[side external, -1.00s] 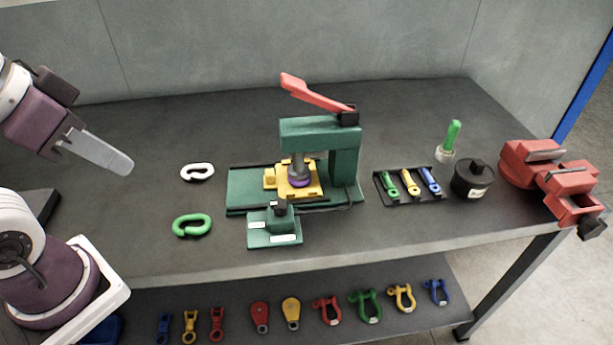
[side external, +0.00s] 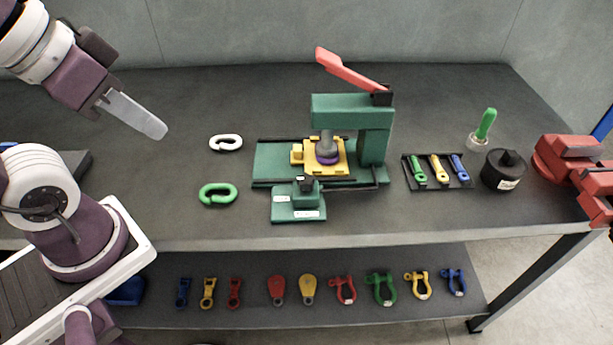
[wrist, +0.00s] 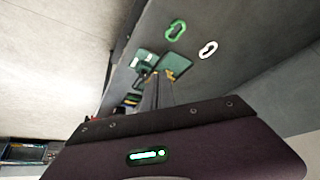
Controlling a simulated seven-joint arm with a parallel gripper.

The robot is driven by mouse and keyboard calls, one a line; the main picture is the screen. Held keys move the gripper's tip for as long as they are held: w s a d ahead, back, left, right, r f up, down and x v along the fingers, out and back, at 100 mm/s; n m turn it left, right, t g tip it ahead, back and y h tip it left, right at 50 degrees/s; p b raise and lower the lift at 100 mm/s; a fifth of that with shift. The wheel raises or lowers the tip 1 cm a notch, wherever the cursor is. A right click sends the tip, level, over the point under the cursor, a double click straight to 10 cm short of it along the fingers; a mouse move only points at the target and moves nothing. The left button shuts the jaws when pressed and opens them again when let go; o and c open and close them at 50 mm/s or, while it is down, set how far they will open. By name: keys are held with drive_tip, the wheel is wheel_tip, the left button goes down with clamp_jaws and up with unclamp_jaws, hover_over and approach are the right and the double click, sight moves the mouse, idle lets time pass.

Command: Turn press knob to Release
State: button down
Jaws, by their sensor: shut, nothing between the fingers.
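The green press (side external: 374,140) stands mid-table with its red lever (side external: 345,68) raised up to the left. Under its ram (side external: 327,145) sits a yellow fixture (side external: 312,158) with a purple ring. In front is a green control box (side external: 298,205) with a black knob (side external: 306,184) on top and two white labels, too small to read. Which way the knob points cannot be told. My gripper (side external: 160,130) is shut and empty, in the air to the left of the press, well apart from it. The wrist view shows its fingers (wrist: 156,92) together, partly hiding the press area.
A white link (side external: 226,142) and a green link (side external: 217,194) lie left of the press. Right of it are a tray of colored parts (side external: 438,185), a black pot (side external: 503,170), a green-handled brush (side external: 486,125) and a red vise (side external: 570,155).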

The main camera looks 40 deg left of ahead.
drive_tip(key=c, duration=1.8)
unclamp_jaws()
drive_tip(key=shift+r, duration=0.15)
drive_tip(key=shift+c, duration=0.2)
drive_tip(key=o, duration=0.7)
wheel_tip(320, 180, up, 5)
drive_tip(key=shift+w+f, duration=0.1)
drive_tip(key=shift+o, duration=0.5)
drive_tip(key=w+d+r+m+t+h, duration=0.2)
drive_tip(key=w+d+r+t+h, duration=0.2)
drive_tip(key=w+d+r, duration=0.6)
drive_tip(key=shift+w+d, duration=0.85)
drive_tip(key=shift+d, duration=0.15)
drive_tip(key=w+d+r+t+h, duration=0.2)
drive_tip(key=w+d+r+t, duration=0.3)
drive_tip(key=w+r, duration=0.45)
drive_tip(key=w+a+r+n+t+y, duration=0.2)
drive_tip(key=w+a+r+n+y, duration=0.15)
drive_tip(key=w+n, duration=0.55)
drive_tip(key=w+a+f+n+g+y, duration=0.2)
drive_tip(key=w+a+f+y, duration=0.1)
drive_tip(key=g, duration=1.5)
hover_over(306, 178)
wheel_tip(306, 178, down, 22)
drive_tip(key=shift+h, duration=0.25)
wheel_tip(306, 178, down, 22)
drive_tip(key=shift+f, duration=0.25)
clamp_jaws()
